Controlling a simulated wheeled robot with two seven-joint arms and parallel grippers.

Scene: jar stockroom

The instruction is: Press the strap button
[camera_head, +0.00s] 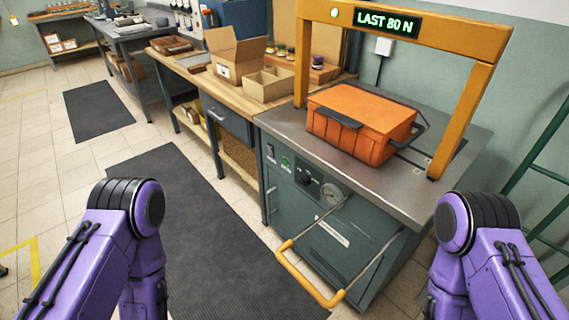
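A strapping machine (372,190) with a grey metal top and dark green front stands at the right. Its front panel has a small green button or light (285,162), a dark switch (270,152), a black knob (304,176) and a round gauge (334,194). The labels are too small to read, so I cannot tell which control is the strap button. An orange case (362,122) with dark latch and handle sits on the top under a yellow arch (440,38). The arch's display (388,22) reads "LAST 80 N". Only my purple arm links show; both grippers are out of view.
A yellow-handled bar (312,284) juts out from the machine's lower front. A wooden workbench (232,85) with cardboard boxes (236,58) adjoins it on the left. A dark floor mat (190,235) lies in front. A green ladder-like frame (545,170) stands at the right.

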